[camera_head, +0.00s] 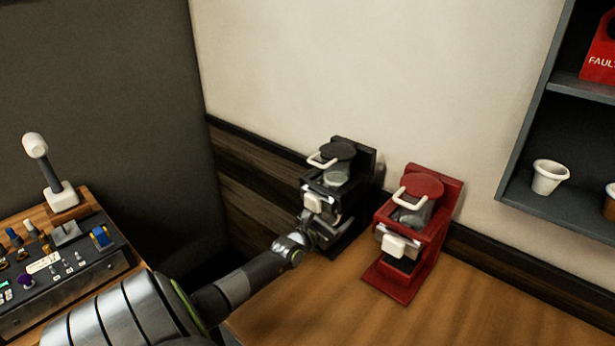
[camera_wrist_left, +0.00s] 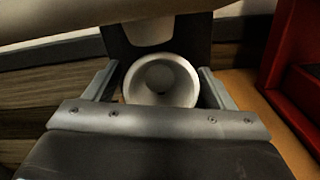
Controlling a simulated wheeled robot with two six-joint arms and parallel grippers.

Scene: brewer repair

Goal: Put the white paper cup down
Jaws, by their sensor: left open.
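The white cup (camera_wrist_left: 160,82) is in the left wrist view, seen from above into its open mouth. It is between the two fingers of my left gripper (camera_wrist_left: 157,72), with a visible gap on the right side and a narrower one on the left. The gripper is open. In the head view my left gripper (camera_head: 313,230) is at the lower front of the black brewer (camera_head: 340,185), and I cannot make out the cup there. Whether the cup rests fully on the brewer's base is hidden. My right gripper is not in view.
A red brewer (camera_head: 412,230) stands just right of the black one on the wooden counter (camera_head: 480,305). A dark shelf (camera_head: 560,215) at right holds another white cup (camera_head: 549,177). A control panel (camera_head: 65,270) with a lever is at left. The counter's front right is clear.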

